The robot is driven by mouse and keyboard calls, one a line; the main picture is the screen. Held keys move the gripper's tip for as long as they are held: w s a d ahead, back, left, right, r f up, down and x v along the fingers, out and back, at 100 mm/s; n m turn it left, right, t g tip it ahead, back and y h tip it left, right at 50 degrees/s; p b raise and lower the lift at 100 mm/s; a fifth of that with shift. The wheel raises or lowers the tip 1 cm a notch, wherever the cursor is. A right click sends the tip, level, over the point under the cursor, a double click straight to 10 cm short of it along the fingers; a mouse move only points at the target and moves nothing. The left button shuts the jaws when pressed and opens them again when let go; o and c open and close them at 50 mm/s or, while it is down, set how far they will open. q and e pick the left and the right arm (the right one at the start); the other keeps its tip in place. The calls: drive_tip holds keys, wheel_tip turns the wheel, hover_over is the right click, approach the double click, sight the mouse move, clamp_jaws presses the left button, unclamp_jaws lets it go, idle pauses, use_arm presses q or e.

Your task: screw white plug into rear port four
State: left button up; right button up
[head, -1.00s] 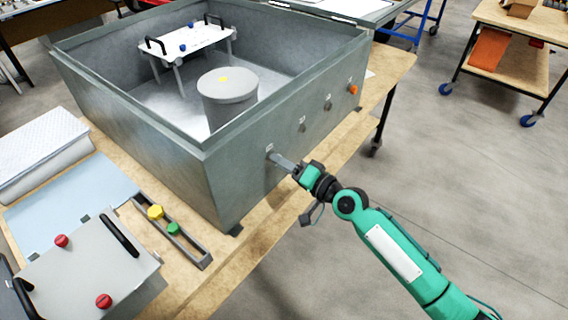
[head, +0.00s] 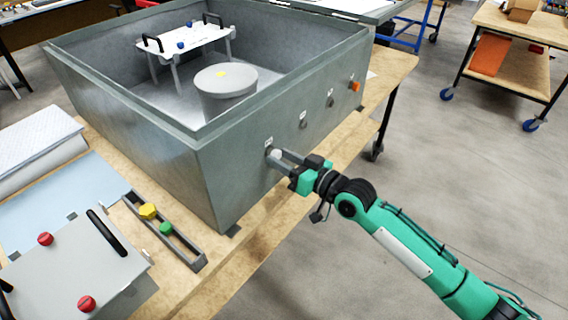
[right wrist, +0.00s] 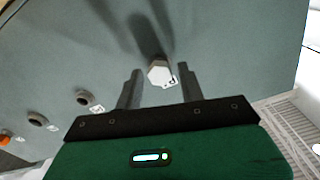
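The white plug (right wrist: 158,73) sits at the nearest port in the side wall of the grey metal box (head: 160,130); it also shows in the head view (head: 276,152). How deep it is seated cannot be told. My right gripper (right wrist: 158,82) is open, with one finger on each side of the plug and a visible gap to both. In the head view my right gripper (head: 280,157) reaches the wall from the right. The port behind the plug is hidden, and its label is too small to read. My left gripper is not in view.
Two bare ports (right wrist: 85,97) (right wrist: 37,119) and an orange plug (head: 355,86) lie farther along the wall. A rack with a yellow plug (head: 148,211) and a green plug (head: 166,228) stands on the wooden table (head: 262,222).

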drive_tip(key=n+b, duration=0.2)
drive_tip(key=n, duration=1)
drive_tip(key=shift+w+d+r, duration=0.1)
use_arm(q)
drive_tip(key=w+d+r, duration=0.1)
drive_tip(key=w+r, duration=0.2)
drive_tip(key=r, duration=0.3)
use_arm(e)
drive_tip(key=n, duration=0.3)
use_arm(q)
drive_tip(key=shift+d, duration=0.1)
use_arm(e)
clamp_jaws()
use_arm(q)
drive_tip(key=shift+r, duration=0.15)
